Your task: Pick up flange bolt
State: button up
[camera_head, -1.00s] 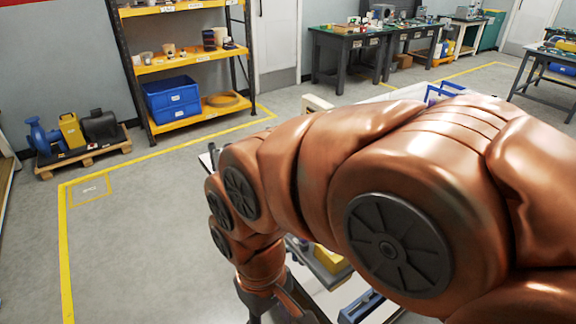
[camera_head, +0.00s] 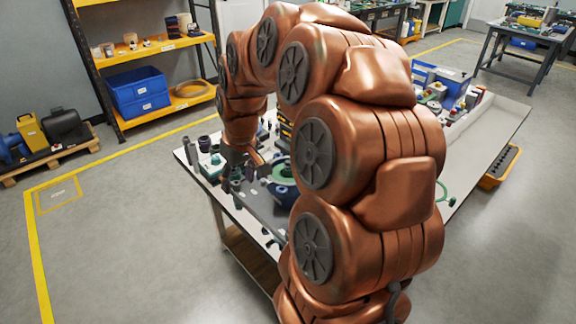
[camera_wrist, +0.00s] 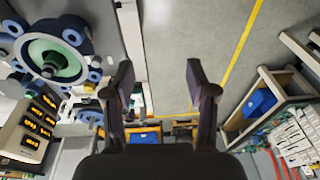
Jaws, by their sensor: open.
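My gripper (camera_wrist: 160,82) is open in the wrist view, with its two dark fingers spread and nothing between them. It also shows small and partly unclear in the head view (camera_head: 243,172), at the left end of the workbench (camera_head: 518,112). A flange assembly with a green ring and blue lugs (camera_wrist: 55,58) lies at the upper left of the wrist view, apart from the fingers. A green-ringed part (camera_head: 284,172) is partly hidden by my arm in the head view. I cannot single out the flange bolt among the small parts.
Several dark upright parts stand on the bench around my gripper, one of them at its left end (camera_head: 204,144). Blue bins (camera_head: 437,72) are at the bench's far end. A yellow shelf rack (camera_head: 160,46) stands behind.

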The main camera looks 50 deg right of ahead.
jog(key=w+d+f+m+t, duration=0.1)
jog(key=w+d, duration=0.2)
jog(key=d, duration=0.9)
jog(key=m+h, duration=0.1)
jog(key=h, duration=0.1)
send_over(288, 162)
jog(key=s, duration=0.2)
notch_tip(288, 162, down, 3)
jog(key=shift+y, duration=0.3)
jog(key=shift+a+p+x, duration=0.15)
jog(key=shift+p+x, duration=0.8)
jog(key=shift+x, duration=0.7)
jog(key=shift+a+p+x, duration=0.15)
jog(key=shift+p+x, duration=0.8)
jog(key=shift+x, duration=0.75)
jog(key=c, duration=1)
grip_shut()
